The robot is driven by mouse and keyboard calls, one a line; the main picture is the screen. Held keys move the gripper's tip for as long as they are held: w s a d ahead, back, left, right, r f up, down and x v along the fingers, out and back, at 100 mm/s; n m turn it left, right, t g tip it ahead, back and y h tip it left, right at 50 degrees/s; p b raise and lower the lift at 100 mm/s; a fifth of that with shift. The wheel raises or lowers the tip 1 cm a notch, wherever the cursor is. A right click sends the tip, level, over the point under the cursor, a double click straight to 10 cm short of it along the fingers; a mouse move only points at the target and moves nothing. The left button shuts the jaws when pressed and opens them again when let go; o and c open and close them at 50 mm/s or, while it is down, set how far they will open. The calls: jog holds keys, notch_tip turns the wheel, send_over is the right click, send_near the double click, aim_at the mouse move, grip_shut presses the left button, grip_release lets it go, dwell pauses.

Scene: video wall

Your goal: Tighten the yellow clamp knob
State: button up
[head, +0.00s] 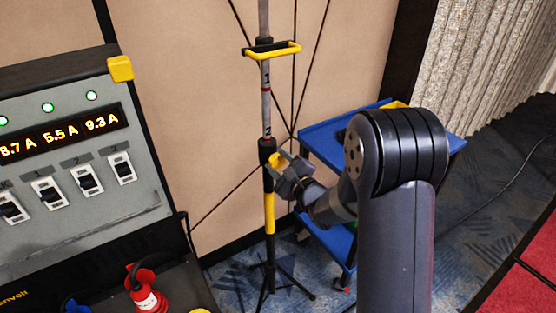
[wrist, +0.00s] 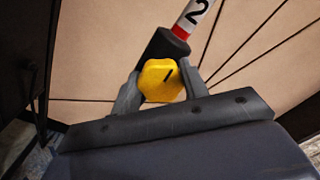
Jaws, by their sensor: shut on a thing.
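The yellow clamp knob (wrist: 160,82) has a dark mark on its face and sits on the black collar (wrist: 165,46) of an upright pole stand. In the head view the knob (head: 282,160) is small and partly hidden by my gripper. My gripper (wrist: 159,88) has one finger on each side of the knob and is shut on it. In the head view my gripper (head: 285,172) reaches the pole from the right. The pole (head: 266,108) carries the marks 1 and 2 above the collar and has a yellow lower section (head: 269,212).
A grey power panel (head: 90,190) with lit readings and switches stands at the left. A blue cart (head: 325,142) stands behind my arm. A yellow handle (head: 288,49) sits higher on the pole. Tripod legs (head: 270,275) spread on the patterned carpet.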

jog(key=shift+f+m, duration=0.1)
jog(key=shift+m, duration=0.4)
jog(key=o, duration=1)
jog(key=b+v, duration=0.1)
jog(key=v, duration=1)
jog(key=shift+w, duration=0.1)
jog(key=p+x, duration=0.1)
jog(key=x, duration=0.9)
jog(key=shift+w+a, duration=0.15)
jog(key=shift+a, duration=0.05)
jog(key=shift+w+a, duration=0.1)
jog(key=shift+w, duration=0.05)
